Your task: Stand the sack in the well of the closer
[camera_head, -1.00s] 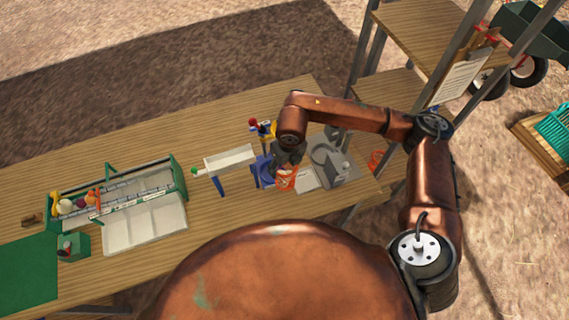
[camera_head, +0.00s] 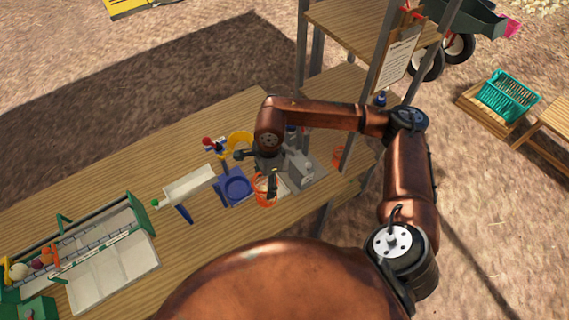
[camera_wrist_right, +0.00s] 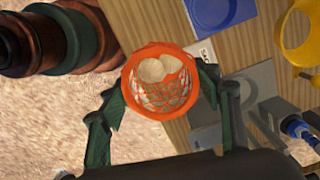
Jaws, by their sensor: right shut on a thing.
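The sack (camera_head: 265,191) is an orange net with an orange rim. In the right wrist view, the sack (camera_wrist_right: 160,90) has pale onions inside and its open mouth faces the camera. My right gripper (camera_wrist_right: 160,97) is shut on it, with a dark green finger on either side. In the head view, my right gripper (camera_head: 270,178) is partly hidden by its own arm. The grey machine that looks like the closer (camera_head: 303,170) stands just right of the sack; it also shows in the wrist view (camera_wrist_right: 255,95). Its well is not clear. My left gripper is out of view.
Another orange net (camera_head: 340,155) is at the right. A sorting tray (camera_head: 110,270) fills the table's left.

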